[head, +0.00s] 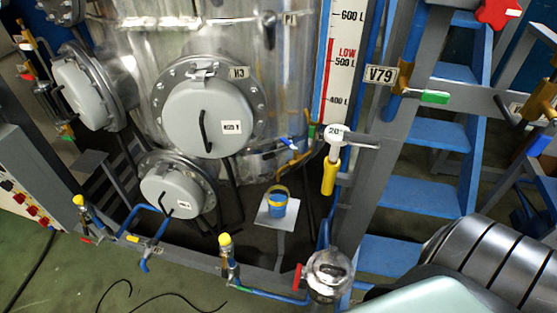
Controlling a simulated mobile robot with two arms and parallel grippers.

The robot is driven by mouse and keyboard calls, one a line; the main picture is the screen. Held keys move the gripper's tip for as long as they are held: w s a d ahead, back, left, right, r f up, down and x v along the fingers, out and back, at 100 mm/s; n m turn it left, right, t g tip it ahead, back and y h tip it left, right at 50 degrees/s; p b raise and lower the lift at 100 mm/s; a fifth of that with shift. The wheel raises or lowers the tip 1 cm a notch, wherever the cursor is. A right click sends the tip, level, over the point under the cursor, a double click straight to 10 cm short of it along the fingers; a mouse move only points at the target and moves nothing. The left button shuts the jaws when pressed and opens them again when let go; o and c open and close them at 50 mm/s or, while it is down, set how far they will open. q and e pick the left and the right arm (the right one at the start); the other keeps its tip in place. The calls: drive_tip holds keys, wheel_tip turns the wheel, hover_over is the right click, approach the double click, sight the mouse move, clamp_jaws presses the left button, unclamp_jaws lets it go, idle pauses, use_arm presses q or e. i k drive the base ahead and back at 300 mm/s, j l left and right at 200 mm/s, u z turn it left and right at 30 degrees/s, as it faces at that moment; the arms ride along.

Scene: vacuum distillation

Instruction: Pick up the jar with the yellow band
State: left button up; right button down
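The jar with the yellow band (277,203) is small and blue, with the yellow near its top. It stands upright on a small pale square platform (263,217) on a post, in front of the big steel vessel, a little below the picture's middle. Nothing touches or covers the jar from the side facing me. Neither of my grippers shows in the head view, so I cannot see whether they are open or shut.
The steel vessel with round grey hatches (208,118) is behind the jar. Blue pipes with a yellow-capped valve (226,245) and a round metal fitting (329,272) are in front. Blue stairs (405,203) are at right.

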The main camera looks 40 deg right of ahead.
sight(277, 195)
drive_tip(key=z, duration=1.1)
